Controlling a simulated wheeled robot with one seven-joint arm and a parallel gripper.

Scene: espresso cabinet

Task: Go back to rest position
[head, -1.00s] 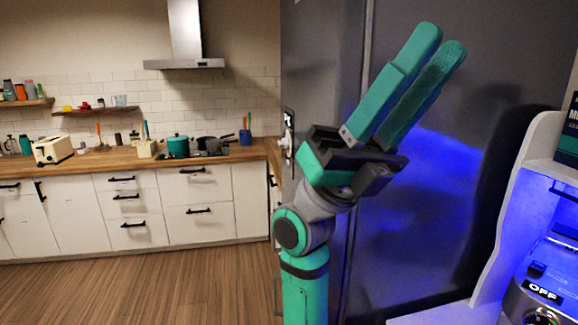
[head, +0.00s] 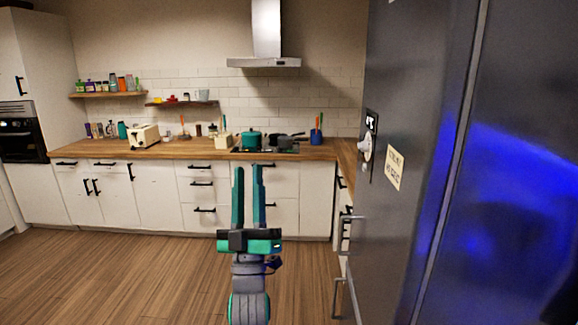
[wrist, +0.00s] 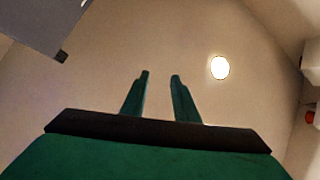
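My gripper (head: 248,172) points upward in the lower middle of the head view, in front of the white kitchen cabinets. Its two green fingers stand apart with an empty gap between them. In the wrist view my gripper (wrist: 160,76) also shows two separated fingers with nothing between them. Beyond them are the plain ceiling and a round lit lamp (wrist: 220,67). The gripper touches nothing that I can see.
A tall dark metal cabinet (head: 475,200) with a paper note (head: 395,167) fills the right. Wooden counters (head: 200,150) hold a toaster (head: 143,136) and a green pot (head: 251,139). The wooden floor (head: 130,275) at left is clear.

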